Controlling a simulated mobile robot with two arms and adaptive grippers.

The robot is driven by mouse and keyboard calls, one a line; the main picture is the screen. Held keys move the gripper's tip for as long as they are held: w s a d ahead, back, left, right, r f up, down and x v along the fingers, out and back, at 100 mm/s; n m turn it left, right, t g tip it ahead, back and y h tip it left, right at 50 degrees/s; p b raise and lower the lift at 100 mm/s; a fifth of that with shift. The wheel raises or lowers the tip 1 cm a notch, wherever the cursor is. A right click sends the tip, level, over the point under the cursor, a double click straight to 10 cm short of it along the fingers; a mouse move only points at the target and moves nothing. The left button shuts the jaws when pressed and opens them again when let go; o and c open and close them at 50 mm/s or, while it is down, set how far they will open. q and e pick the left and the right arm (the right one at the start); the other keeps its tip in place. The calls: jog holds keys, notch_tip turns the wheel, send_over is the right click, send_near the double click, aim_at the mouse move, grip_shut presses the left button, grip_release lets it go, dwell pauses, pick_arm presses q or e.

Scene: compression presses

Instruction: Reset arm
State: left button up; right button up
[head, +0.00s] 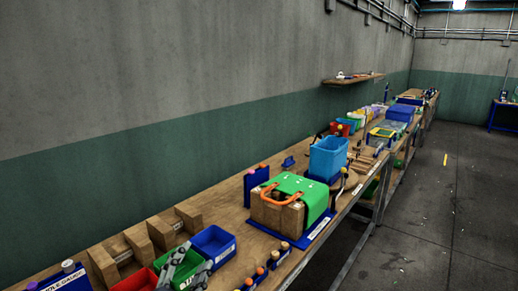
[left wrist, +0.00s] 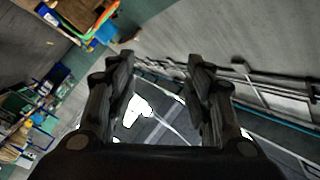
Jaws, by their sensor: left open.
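My left gripper (head: 184,262) shows at the bottom of the head view, in front of a green bin and near a blue bin. In the left wrist view its two dark fingers (left wrist: 161,66) stand wide apart. Nothing is held between them; only distant background shows in the gap. Most of my left arm is out of the head view. My right gripper is not in view.
A long wooden bench (head: 228,222) runs along the wall. It carries a blue bin (head: 213,243), wooden blocks (head: 160,233), a press with a green cover (head: 306,190) and a light blue container (head: 328,157). Open floor (head: 440,215) lies to the right.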

pick_arm(q)
jog(key=s+a+f+n+g+y, duration=0.35)
jog(key=s+f+n+g, duration=0.2)
jog(key=f, duration=0.45)
jog(key=s+a+f+n+g, duration=0.15)
jog(key=s+f+g, duration=0.45)
jog(key=s, duration=0.6)
jog(key=s+f+n+g, duration=0.2)
jog(key=s+f+g, duration=0.2)
jog(key=s+f, duration=0.7)
jog(key=s+f+b, duration=0.3)
jog(key=f, duration=2.4)
jog(key=s+a+f+g+b, duration=0.2)
jog(key=s+a+f+b, duration=0.1)
jog(key=s+f, duration=1.4)
jog(key=shift+f, duration=0.75)
